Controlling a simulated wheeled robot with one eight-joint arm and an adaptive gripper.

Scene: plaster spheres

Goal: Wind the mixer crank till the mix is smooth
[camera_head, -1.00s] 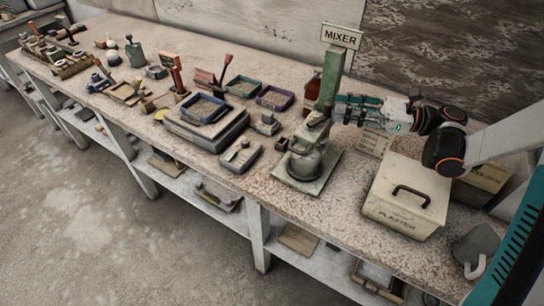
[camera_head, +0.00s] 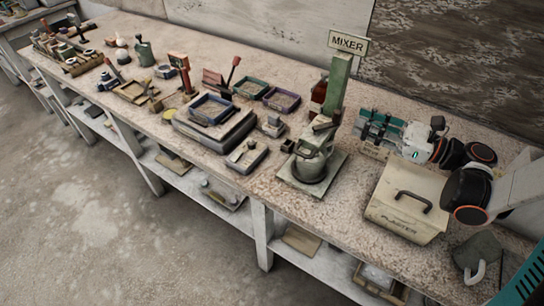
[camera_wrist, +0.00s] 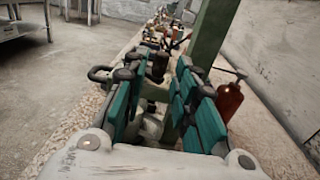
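The green mixer (camera_head: 338,92) stands on the bench under its MIXER sign (camera_head: 348,42), with a grey-green pot (camera_head: 314,158) on its base plate. A crank-like part (camera_head: 322,124) sits above the pot; its handle is too small to make out clearly. My gripper (camera_head: 362,124) is just right of the mixer post, above the bench and apart from the post. In the wrist view its teal-padded fingers (camera_wrist: 160,82) are spread, with a gap between them. The green post (camera_wrist: 210,35) rises beyond the right finger. The mix inside the pot cannot be seen.
A box marked PLASTER (camera_head: 405,205) stands right of the mixer, near my arm. A red-brown bottle (camera_wrist: 229,103) stands close behind the post. Trays (camera_head: 282,99) and tools crowd the bench to the left. The bench front edge is close to the mixer base.

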